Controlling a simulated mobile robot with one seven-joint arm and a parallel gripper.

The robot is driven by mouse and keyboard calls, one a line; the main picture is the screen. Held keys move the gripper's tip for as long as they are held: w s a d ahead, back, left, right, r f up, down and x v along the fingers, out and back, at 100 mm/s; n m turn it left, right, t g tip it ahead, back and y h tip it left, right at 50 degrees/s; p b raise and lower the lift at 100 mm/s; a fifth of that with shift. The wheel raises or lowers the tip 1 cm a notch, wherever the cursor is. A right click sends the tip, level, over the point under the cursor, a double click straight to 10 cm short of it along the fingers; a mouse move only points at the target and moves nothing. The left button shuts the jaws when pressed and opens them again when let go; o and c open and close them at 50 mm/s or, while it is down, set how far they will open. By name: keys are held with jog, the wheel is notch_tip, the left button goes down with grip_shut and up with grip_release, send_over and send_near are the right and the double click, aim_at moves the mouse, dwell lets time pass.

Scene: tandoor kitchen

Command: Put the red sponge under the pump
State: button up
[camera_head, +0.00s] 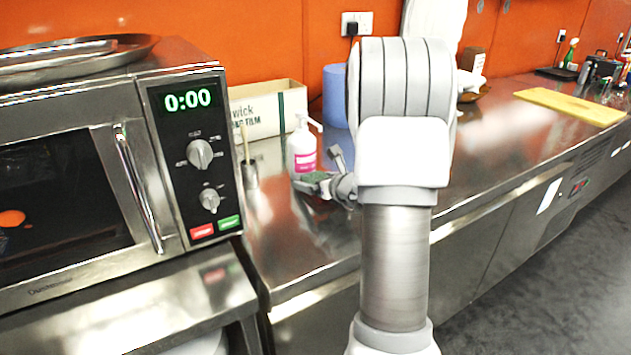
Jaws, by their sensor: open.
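The pump bottle (302,151) is white with a pink label and stands upright on the steel counter, beside the microwave. My gripper (322,170) is open at the bottle's lower right, close in front of it. I cannot tell whether it touches the bottle. A small, flat, dark green thing (313,178) shows at the fingers, by the foot of the bottle. I cannot tell whether it is part of a sponge. No red sponge can be made out. My arm hides part of the counter to the right.
A microwave (176,160) with a metal tray (75,58) on top stands at the left. A film box (265,110), a blue roll (336,96) and a small metal cup (250,176) stand near the bottle. A yellow board (570,105) lies far right; the counter before it is clear.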

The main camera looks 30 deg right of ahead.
jog(key=shift+r, duration=0.1)
jog(key=shift+r+p, duration=0.15)
jog(key=shift+p, duration=0.15)
jog(key=p+v, duration=0.1)
jog(key=v, duration=1.1)
jog(key=shift+s+p, duration=0.1)
jog(key=shift+p, duration=0.25)
